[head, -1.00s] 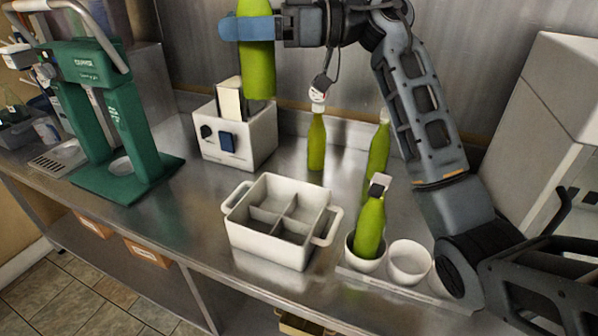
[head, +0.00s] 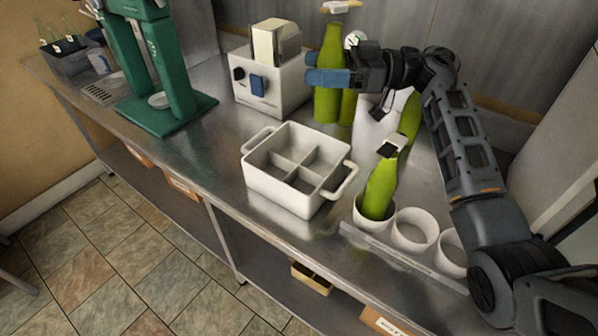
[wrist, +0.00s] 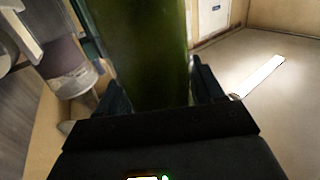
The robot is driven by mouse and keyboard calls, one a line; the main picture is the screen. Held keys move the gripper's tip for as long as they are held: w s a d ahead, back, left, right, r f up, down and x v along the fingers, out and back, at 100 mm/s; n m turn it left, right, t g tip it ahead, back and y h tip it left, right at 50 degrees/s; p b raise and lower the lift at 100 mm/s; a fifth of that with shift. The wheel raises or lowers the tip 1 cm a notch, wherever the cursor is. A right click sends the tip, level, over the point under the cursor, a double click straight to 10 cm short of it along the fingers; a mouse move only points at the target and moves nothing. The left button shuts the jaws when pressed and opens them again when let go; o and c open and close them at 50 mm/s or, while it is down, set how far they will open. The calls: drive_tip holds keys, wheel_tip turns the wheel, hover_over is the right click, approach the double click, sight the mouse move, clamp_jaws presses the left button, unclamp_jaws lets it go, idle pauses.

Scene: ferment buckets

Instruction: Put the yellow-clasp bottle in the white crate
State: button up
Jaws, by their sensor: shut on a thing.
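My gripper (head: 328,78), with blue fingers, is shut on a green bottle (head: 329,45) and holds it upright. Its stopper at the top has a pale, yellowish look, but the clasp is too small to be sure of its colour. In the wrist view the green glass (wrist: 140,45) fills the space between the fingers. The white crate (head: 272,192), with empty compartments and two side handles, stands on the counter in front of and left of the held bottle. The bottle is behind the crate, not over it. Whether its base touches the counter is unclear.
A second green bottle (head: 348,106) stands close behind the held one, partly hidden. Another (head: 410,118) is near my arm. A bottle (head: 379,190) leans in a white cup, beside an empty white cup (head: 412,232). A white box (head: 270,88) and green machine (head: 170,65) stand left.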

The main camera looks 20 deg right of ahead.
wheel_tip(320, 180, down, 16)
idle(0.6)
drive_tip(key=o, duration=1.5)
drive_tip(key=shift+f, duration=0.15)
drive_tip(key=shift+o, duration=0.2)
drive_tip(key=b+v, duration=0.2)
drive_tip(key=v, duration=1)
